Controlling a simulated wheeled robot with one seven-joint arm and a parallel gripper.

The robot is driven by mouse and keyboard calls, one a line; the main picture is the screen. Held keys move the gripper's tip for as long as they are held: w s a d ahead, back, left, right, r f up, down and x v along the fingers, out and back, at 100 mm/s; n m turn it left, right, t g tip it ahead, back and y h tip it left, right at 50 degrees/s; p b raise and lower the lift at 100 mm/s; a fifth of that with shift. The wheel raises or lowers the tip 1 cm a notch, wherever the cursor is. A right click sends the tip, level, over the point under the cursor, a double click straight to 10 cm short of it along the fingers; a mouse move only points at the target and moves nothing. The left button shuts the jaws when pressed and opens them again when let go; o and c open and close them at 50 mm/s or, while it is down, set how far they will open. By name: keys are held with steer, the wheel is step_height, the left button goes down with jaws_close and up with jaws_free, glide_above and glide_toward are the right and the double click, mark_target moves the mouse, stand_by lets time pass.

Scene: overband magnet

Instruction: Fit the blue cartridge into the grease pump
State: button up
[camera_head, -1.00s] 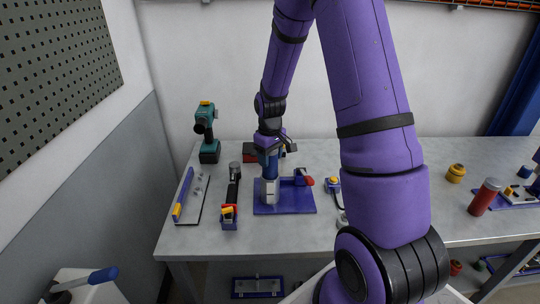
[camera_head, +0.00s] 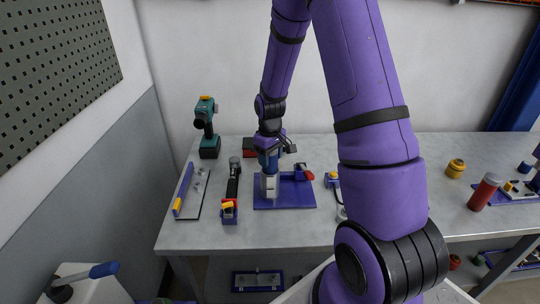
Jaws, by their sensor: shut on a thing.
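The blue cartridge (camera_head: 269,162) stands upright at the white body of the grease pump (camera_head: 270,186). The pump stands on a blue base plate (camera_head: 295,196) on the bench. My gripper (camera_head: 269,153) points down from above and is shut on the upper part of the cartridge. The cartridge's lower end meets the pump's top; how deep it sits inside I cannot tell. A red-tipped part (camera_head: 305,173) stands on the same plate, right of the pump.
A teal drill (camera_head: 207,128), a dark tool (camera_head: 233,188) and a tray with a blue-and-yellow bar (camera_head: 186,190) stand left. A red cylinder (camera_head: 484,192) and a yellow pot (camera_head: 455,168) stand far right. My arm hides part of the bench.

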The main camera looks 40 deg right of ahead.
steer(key=shift+f, duration=1.6)
steer(key=o, duration=1.3)
steer(key=shift+c, duration=0.2)
step_height(320, 180, up, 11)
steer(key=shift+f, duration=0.1)
